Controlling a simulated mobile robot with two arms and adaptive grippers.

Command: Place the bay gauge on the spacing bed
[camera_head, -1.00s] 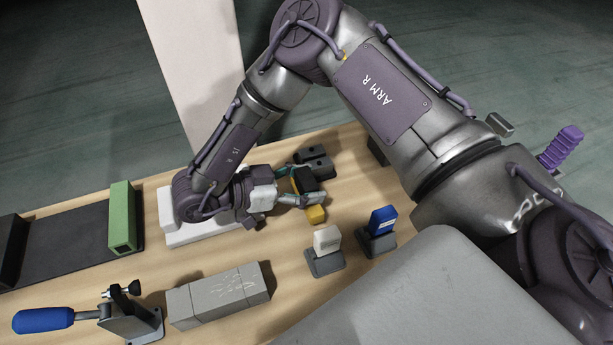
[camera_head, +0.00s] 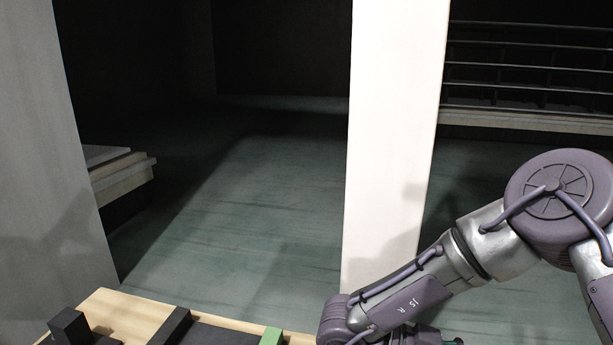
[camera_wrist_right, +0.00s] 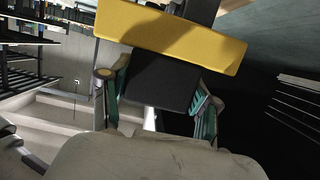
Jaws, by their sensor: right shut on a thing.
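My right gripper (camera_wrist_right: 157,90) is shut on the black body of the bay gauge, as I take the yellow and black piece (camera_wrist_right: 172,38) to be. Its yellow bar lies across the top of the right wrist view, beyond the fingertips. In the head view only a little of this gripper shows at the bottom edge, and the gauge is out of frame. A dark bed (camera_head: 215,336), likely the spacing bed, is cut off at the bottom, with a black end rail (camera_head: 172,327) and a green block (camera_head: 271,338). My left gripper is not in view.
A dark block (camera_head: 70,326) stands on the wooden table top (camera_head: 115,308) at the bottom left. A white post (camera_head: 392,130) rises behind the table. A grey wall (camera_head: 50,150) stands at the left. Dark racks (camera_head: 530,70) are at the back right.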

